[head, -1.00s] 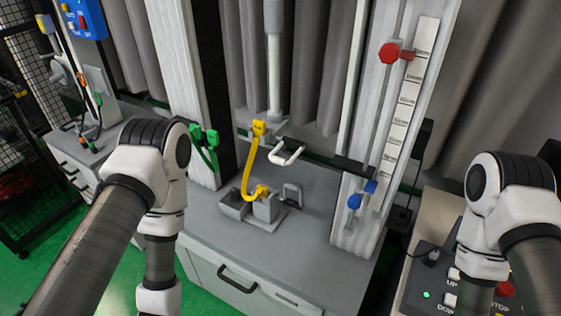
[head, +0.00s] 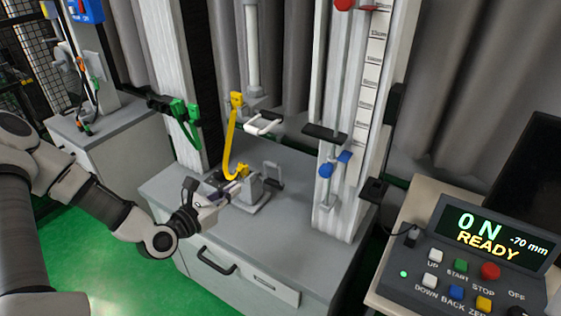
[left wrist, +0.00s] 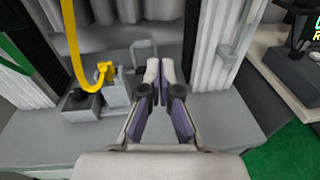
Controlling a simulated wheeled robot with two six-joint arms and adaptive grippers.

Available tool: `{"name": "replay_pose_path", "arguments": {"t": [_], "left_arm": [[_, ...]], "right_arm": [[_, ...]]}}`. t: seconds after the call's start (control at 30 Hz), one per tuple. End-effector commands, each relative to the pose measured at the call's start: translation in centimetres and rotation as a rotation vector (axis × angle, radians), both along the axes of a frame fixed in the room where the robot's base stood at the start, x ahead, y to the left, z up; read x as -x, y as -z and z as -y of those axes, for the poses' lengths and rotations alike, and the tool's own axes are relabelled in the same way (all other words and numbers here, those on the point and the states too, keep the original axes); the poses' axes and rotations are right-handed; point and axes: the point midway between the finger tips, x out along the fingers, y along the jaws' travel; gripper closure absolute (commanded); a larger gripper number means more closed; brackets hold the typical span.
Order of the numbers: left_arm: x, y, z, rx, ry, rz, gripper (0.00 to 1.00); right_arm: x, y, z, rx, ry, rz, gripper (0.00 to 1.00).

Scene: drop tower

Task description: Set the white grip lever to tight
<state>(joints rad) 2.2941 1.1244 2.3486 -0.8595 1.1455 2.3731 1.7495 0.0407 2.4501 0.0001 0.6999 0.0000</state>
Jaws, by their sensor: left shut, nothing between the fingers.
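My left gripper (head: 236,188) is shut and empty, low over the bench near the grey clamp block, below and to the left of the lever. Its shut fingers (left wrist: 160,77) also show in the left wrist view, pointing toward the tower. I cannot make out the white lever in the left wrist view. My right gripper is not in view.
A grey clamp block (head: 250,191) stands on the bench (head: 290,228). A white column with a scale (head: 370,90) and a blue knob (head: 326,170) rises on the right.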

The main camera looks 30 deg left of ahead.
Motion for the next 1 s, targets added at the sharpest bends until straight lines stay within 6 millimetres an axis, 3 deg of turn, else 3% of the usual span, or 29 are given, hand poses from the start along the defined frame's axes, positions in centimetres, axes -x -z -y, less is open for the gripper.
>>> {"name": "replay_pose_path", "arguments": {"t": [0.03, 0.17, 0.3, 0.67, 1.0], "left_arm": [[-0.1, 0.1, -1.3, 0.038, -0.045, 0.041, 1.0], [-0.3, -1.2, -3.0, 0.098, -0.103, 0.11, 1.0], [-0.6, -2.1, -3.0, 0.098, -0.102, 0.126, 1.0], [-1.1, -1.9, -3.0, 0.092, -0.098, 0.121, 1.0], [-6.0, -2.1, -2.4, 0.086, -0.096, 0.122, 1.0]], "right_arm": [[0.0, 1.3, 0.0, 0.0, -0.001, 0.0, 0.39], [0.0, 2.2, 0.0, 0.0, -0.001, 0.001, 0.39], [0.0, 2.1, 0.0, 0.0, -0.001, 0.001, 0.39], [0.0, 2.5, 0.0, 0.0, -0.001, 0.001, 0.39], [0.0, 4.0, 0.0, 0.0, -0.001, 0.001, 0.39]]}}
